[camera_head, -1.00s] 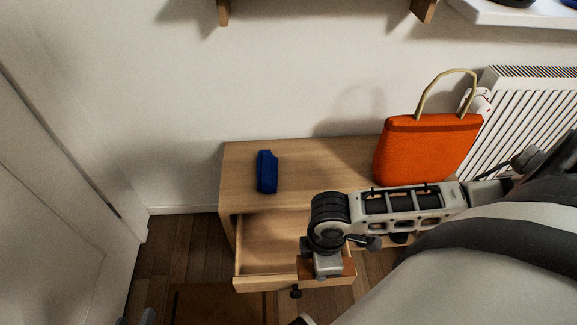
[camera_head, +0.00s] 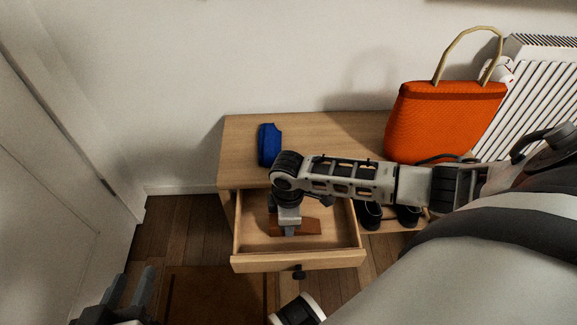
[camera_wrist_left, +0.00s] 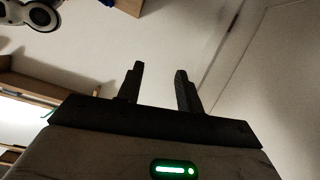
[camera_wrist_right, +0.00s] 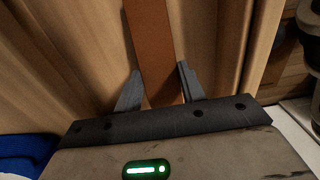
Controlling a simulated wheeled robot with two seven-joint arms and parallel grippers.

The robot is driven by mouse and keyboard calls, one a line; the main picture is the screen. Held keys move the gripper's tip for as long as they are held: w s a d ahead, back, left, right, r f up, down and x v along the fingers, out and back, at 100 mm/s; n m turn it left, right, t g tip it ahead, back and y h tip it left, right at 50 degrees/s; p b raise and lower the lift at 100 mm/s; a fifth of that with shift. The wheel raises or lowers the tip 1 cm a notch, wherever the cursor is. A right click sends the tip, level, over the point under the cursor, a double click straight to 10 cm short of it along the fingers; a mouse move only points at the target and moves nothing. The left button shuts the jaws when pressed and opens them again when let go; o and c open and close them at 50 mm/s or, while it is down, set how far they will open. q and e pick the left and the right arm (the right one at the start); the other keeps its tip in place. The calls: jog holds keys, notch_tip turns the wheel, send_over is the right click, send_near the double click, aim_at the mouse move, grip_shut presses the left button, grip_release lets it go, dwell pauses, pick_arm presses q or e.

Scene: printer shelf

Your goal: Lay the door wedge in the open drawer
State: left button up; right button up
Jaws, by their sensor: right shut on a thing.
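The door wedge (camera_head: 309,227) is a brown-orange bar. My right gripper (camera_head: 289,229) is shut on it, pointing down over the open drawer (camera_head: 250,262). In the right wrist view the wedge (camera_wrist_right: 153,45) stands out between the two fingers of the right gripper (camera_wrist_right: 158,88). In the head view the wedge appears inside the drawer's outline; I cannot tell whether it touches the floor of the drawer. The drawer is pulled out of the wooden table and otherwise looks empty. My left gripper (camera_head: 132,290) is open and empty at the lower left, and its fingers show apart in the left wrist view (camera_wrist_left: 158,88).
A blue object (camera_head: 269,145) lies on the left of the tabletop (camera_head: 330,124). An orange bag (camera_head: 445,120) stands on its right, near a white radiator (camera_head: 545,90). Dark shoes (camera_head: 369,213) sit below the table. A brown mat (camera_head: 215,295) lies on the floor.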

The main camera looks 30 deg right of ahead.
jog(key=shift+f, duration=0.3)
jog(key=o, duration=1)
jog(key=shift+f, duration=0.1)
pick_arm(q)
jog(key=shift+r, duration=0.2)
